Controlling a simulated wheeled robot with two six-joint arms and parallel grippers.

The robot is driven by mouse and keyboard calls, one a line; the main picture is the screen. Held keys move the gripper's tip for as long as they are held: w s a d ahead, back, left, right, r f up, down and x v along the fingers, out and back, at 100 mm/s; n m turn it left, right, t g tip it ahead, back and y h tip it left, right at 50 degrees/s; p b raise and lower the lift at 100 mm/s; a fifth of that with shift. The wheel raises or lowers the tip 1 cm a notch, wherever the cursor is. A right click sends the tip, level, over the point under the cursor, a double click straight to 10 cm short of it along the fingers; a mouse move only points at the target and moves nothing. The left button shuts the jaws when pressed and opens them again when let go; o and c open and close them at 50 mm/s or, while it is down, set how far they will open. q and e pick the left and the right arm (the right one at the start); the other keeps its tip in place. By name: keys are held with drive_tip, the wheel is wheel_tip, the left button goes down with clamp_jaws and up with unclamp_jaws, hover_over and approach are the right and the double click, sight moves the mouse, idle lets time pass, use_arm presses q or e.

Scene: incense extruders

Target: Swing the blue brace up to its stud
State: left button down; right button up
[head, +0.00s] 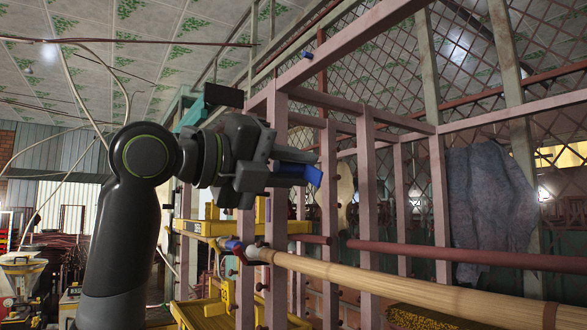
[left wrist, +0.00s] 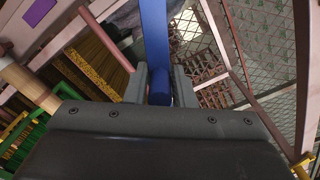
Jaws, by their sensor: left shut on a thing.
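My left gripper (head: 300,167) is shut on the blue brace (head: 314,176), beside the pink upright posts. In the head view only a short blue end shows past the fingers; the rest is hidden. In the left wrist view the blue brace (left wrist: 155,40) runs from between the two fingers (left wrist: 159,85) up to the top edge of the picture. A small blue stud (head: 306,55) sticks out from the sloping pink top beam, well above the gripper and apart from the brace. My right gripper is not in view.
A long pale wooden pole (head: 390,282) crosses below the gripper, with a dark red bar (head: 460,255) behind it. Pink posts (head: 277,150) stand close by the gripper. A grey cloth (head: 490,200) hangs at the right. Yellow racks (head: 215,228) are below.

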use_arm(q)
drive_tip(key=shift+s+r, duration=0.15)
drive_tip(key=shift+r, duration=0.15)
wheel_tip(320, 180, up, 7)
drive_tip(key=n+p, duration=0.4)
drive_tip(key=n, duration=0.2)
drive_tip(key=shift+s+d+n, duration=0.3)
drive_tip(key=shift+s+n, duration=0.05)
drive_tip(key=shift+n, duration=0.05)
drive_tip(key=shift+r, duration=0.1)
drive_tip(key=c, duration=1.4)
unclamp_jaws()
drive_tip(key=shift+o, duration=0.4)
